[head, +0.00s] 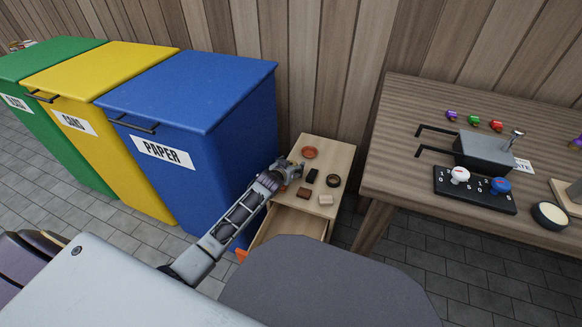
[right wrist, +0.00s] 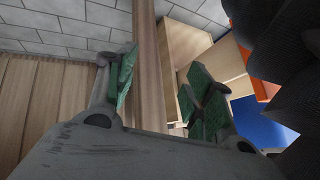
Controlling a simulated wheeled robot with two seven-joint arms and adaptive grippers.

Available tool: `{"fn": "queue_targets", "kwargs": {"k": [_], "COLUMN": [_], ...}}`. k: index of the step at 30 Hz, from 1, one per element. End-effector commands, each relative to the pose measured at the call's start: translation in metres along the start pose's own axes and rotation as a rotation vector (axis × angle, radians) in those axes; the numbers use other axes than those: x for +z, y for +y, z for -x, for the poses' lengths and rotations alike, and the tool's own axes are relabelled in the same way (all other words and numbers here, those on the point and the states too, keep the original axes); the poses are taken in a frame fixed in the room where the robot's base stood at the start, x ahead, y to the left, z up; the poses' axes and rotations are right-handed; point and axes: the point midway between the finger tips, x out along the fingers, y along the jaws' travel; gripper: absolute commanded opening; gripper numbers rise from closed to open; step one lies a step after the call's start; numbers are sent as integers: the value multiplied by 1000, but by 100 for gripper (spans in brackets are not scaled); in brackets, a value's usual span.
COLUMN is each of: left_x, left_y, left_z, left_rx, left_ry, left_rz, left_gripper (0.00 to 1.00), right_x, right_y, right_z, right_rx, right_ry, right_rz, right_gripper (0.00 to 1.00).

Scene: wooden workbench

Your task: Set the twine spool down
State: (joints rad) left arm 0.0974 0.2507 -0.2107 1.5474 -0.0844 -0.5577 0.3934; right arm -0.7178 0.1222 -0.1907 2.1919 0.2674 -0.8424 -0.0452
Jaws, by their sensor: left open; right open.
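My left gripper (head: 297,170) is open over the left back part of a small wooden cabinet's top (head: 338,152). Small things lie beside it: a reddish-brown round dish (head: 310,153), a black block (head: 312,176), a dark ring (head: 333,181), a brown block (head: 304,192) and a beige block (head: 326,200). I cannot make out which, if any, is the twine spool; the gripper and wrist hide part of the top. My right gripper (right wrist: 160,90) shows in the right wrist view, open, with nothing between its green pads.
The cabinet has an open drawer (head: 285,225) at its front. Blue (head: 190,95), yellow (head: 100,75) and green (head: 45,60) bins stand to its left. The workbench (head: 400,150) on the right carries a grey box (head: 485,150) and a black switch panel (head: 475,190).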

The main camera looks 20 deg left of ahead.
Motion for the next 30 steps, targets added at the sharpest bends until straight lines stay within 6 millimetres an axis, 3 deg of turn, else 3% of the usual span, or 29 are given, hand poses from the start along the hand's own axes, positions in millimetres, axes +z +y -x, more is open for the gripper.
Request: {"fn": "queue_targets", "kwargs": {"k": [17, 23, 30], "left_x": [0, 0, 0], "left_y": [0, 0, 0], "left_z": [50, 70, 93], "left_rx": [1, 0, 0], "left_ry": [-1, -2, -1], "left_rz": [1, 1, 0], "left_gripper": [70, 70, 70], "right_x": [-4, -24, -33], "right_y": [-3, -7, -7], "right_z": [23, 40, 57], "right_rx": [28, 37, 55], "right_ry": [-58, -74, -113], "right_rz": [5, 29, 48], "right_gripper": [52, 52, 52]}}
